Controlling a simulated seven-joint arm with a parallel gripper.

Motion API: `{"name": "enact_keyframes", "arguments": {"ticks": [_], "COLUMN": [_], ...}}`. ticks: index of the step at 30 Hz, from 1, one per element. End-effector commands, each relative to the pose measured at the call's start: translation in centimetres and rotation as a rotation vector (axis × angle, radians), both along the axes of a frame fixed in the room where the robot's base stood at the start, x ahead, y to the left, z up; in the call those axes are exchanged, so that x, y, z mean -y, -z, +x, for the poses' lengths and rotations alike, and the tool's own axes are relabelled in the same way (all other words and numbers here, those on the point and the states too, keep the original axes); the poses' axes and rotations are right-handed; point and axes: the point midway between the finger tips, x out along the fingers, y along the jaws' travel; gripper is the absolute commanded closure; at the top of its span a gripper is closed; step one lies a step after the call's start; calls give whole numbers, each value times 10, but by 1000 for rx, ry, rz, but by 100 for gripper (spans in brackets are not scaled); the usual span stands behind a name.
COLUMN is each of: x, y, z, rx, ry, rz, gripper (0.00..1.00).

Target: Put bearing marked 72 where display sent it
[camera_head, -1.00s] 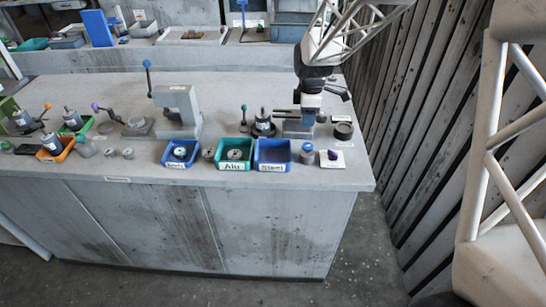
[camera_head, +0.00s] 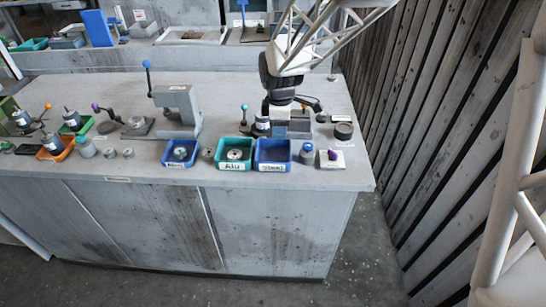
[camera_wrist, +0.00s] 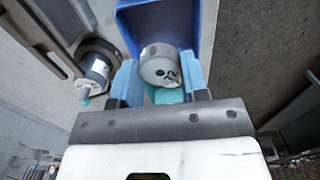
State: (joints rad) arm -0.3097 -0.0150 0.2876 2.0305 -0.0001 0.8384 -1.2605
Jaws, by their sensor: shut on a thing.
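My gripper (camera_wrist: 160,82) shows in the wrist view with its light blue fingers shut on a short silver cylinder (camera_wrist: 152,68), which has dark marks on its face. I cannot read whether they say 72. A blue bin (camera_wrist: 205,22) lies behind the held part in that view. In the head view my gripper is over the back right of the bench, near a grey block (camera_head: 299,127); the held part is not clear there. No display is readable.
A motor (camera_head: 262,122) stands left of the grey block; it also shows in the wrist view (camera_wrist: 98,70). A blue-topped jar (camera_head: 307,153) and a purple-knobbed plate (camera_head: 332,158) sit right of the bins. A grey press (camera_head: 178,110) stands farther left. A plank wall rises at right.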

Motion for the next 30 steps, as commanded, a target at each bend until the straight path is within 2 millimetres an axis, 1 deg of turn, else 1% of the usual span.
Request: {"name": "enact_keyframes", "arguments": {"ticks": [5,11,24,30], "x": [0,0,0,0], "y": [2,11,48,58], "z": [0,0,0,0], "rx": [0,-1,-2,-1], "ry": [0,0,0,0], "rz": [0,0,-1,0], "gripper": [92,92,92,92]}}
